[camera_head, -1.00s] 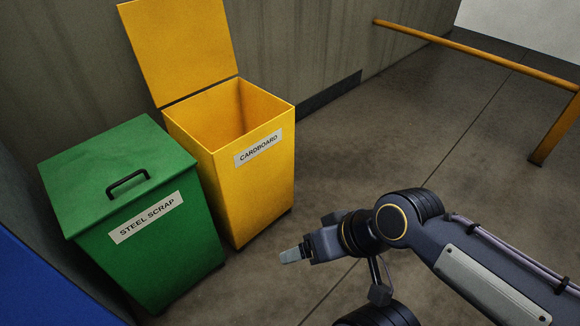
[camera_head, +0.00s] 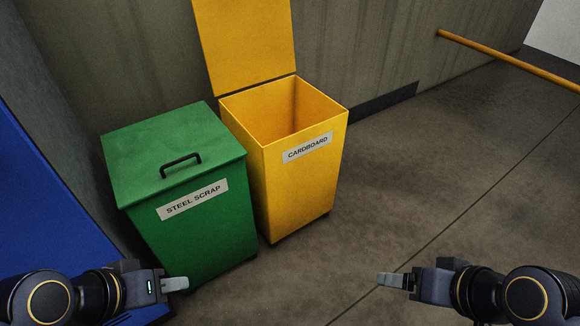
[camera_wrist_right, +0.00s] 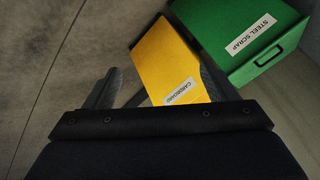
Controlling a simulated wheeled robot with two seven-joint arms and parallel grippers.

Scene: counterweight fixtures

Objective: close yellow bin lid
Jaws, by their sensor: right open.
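The yellow bin (camera_head: 300,190), labelled CARDBOARD, stands on the floor with its top open. Its yellow lid (camera_head: 244,45) stands upright at the back edge, and the lid's top is cut off by the picture edge. My left gripper (camera_head: 175,284) is at lower left, in front of the green bin; its finger gap cannot be made out. My right gripper (camera_head: 391,280) is at lower right, apart from the yellow bin. In the right wrist view the yellow bin (camera_wrist_right: 166,58) shows beyond my spread, empty right fingers (camera_wrist_right: 158,88).
A green bin (camera_head: 205,230), labelled STEEL SCRAP, stands shut at the yellow bin's left, with a black handle on top. A blue surface (camera_head: 50,195) is at far left. A grey wall is behind, and an orange rail (camera_head: 505,58) at upper right. Floor right of the bins is clear.

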